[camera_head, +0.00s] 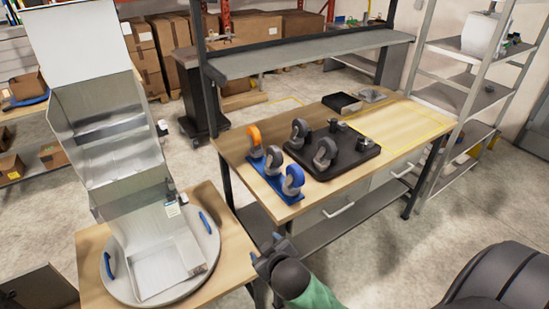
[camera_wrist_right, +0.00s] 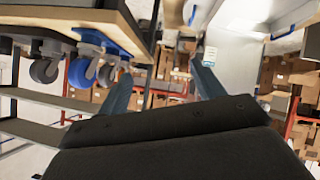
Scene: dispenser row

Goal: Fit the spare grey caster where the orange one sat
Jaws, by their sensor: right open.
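An orange-wheeled caster (camera_head: 254,135) stands at the far end of a blue strip (camera_head: 265,171) on the workbench. A grey caster (camera_head: 273,158) stands mid-strip and a blue-wheeled caster (camera_head: 293,180) at the near end. Two more grey casters, one farther back (camera_head: 300,131) and one nearer (camera_head: 326,151), stand at the black board beside the strip; I cannot tell which is the spare. My right gripper (camera_head: 266,249) is open and empty, below the bench's near left corner. In the right wrist view its fingers (camera_wrist_right: 160,85) are apart, and a blue wheel (camera_wrist_right: 82,72) shows upside down. My left gripper is out of view.
The black board (camera_head: 345,160) also carries small metal parts. A black tray (camera_head: 342,103) and a yellow-outlined clear area (camera_head: 402,124) lie behind and right. A metal dispenser stands on a round turntable (camera_head: 210,262) at left. A shelf (camera_head: 310,58) overhangs the bench's back.

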